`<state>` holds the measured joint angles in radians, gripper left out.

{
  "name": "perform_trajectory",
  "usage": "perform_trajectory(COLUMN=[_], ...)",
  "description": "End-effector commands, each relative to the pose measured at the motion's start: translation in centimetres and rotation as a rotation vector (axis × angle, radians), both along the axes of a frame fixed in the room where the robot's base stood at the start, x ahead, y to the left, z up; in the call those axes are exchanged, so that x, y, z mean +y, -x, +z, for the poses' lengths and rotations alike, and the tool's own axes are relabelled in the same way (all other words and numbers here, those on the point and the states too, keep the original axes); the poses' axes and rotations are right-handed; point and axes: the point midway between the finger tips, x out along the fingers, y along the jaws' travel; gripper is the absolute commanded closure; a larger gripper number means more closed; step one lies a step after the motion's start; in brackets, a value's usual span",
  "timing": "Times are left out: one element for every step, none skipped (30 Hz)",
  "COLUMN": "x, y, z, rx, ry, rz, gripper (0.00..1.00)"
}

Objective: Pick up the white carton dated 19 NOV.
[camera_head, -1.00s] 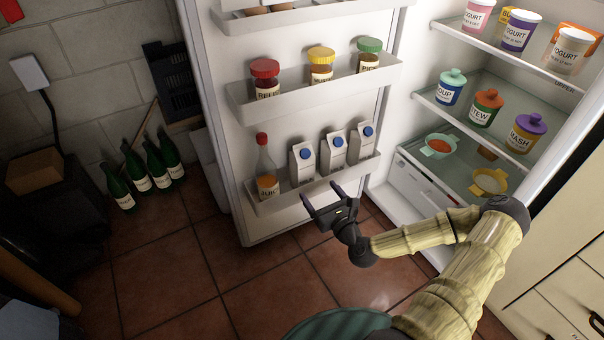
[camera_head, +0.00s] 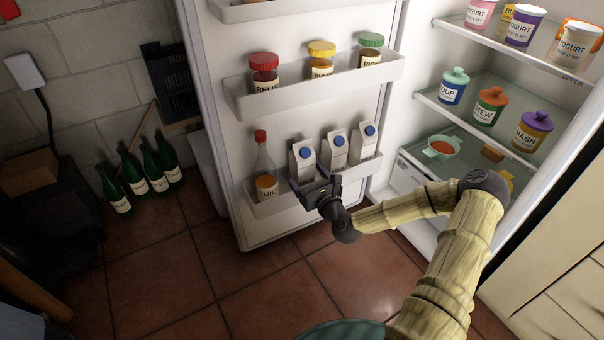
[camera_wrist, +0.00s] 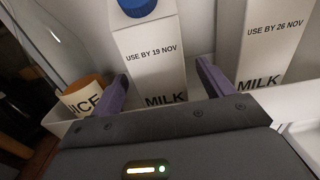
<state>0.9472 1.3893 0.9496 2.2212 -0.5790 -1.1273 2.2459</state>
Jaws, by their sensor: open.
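The white milk carton dated 19 NOV (camera_wrist: 150,55) has a blue cap and stands upright in the lower door shelf. In the head view it is the leftmost carton (camera_head: 302,157). My gripper (camera_head: 316,184) is at the front of this carton, and its lower part is hidden. In the wrist view my gripper (camera_wrist: 166,82) is open, with one purple finger on each side of the carton. I cannot tell whether the fingers touch it. The carton dated 26 NOV (camera_wrist: 272,45) stands to the right of the right finger; it is the middle carton (camera_head: 334,150).
A juice bottle (camera_head: 265,168) with a red cap stands just left of the dated carton. A third carton (camera_head: 364,143) is at the right end. The door shelf (camera_head: 270,206) has a front rim. Jars stand on the shelf above. Green bottles (camera_head: 154,170) stand on the floor.

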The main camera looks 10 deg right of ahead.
Motion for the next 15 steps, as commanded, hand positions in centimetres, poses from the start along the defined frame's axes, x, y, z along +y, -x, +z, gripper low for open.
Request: perform_trajectory(x=[0.3, 0.4, 0.5, 0.6, 0.7, 0.8, 0.9, 0.9, 0.9, 0.9, 0.9, 0.9, 0.9, 0.9, 0.9], y=[-0.7, -1.0, -1.6, -2.0, -2.4, -2.7, -2.9, -3.0, -3.1, -3.2, -3.2, -3.1, -3.1, -3.1, -3.1], z=[-0.5, -0.5, -0.5, -0.5, -0.4, -0.3, -0.3, -0.2, -0.1, -0.1, -0.1, 0.0, 0.0, 0.0, 0.0], rx=[-0.003, -0.004, -0.003, -0.004, -0.004, -0.003, -0.001, -0.001, -0.001, -0.001, 0.0, 0.0, 0.0, 0.0, 0.0], ry=[0.004, 0.004, 0.003, 0.004, 0.004, 0.002, 0.002, 0.001, 0.0, 0.0, 0.0, -0.001, -0.001, -0.001, -0.001], rz=[0.002, 0.002, 0.001, 0.001, 0.001, 0.001, 0.001, 0.0, 0.0, 0.0, 0.0, 0.0, 0.0, 0.0, 0.0], gripper=[0.2, 0.2, 0.2, 0.2, 0.2, 0.2, 0.2, 0.2, 0.2, 0.2, 0.2, 0.2, 0.2, 0.2, 0.2])
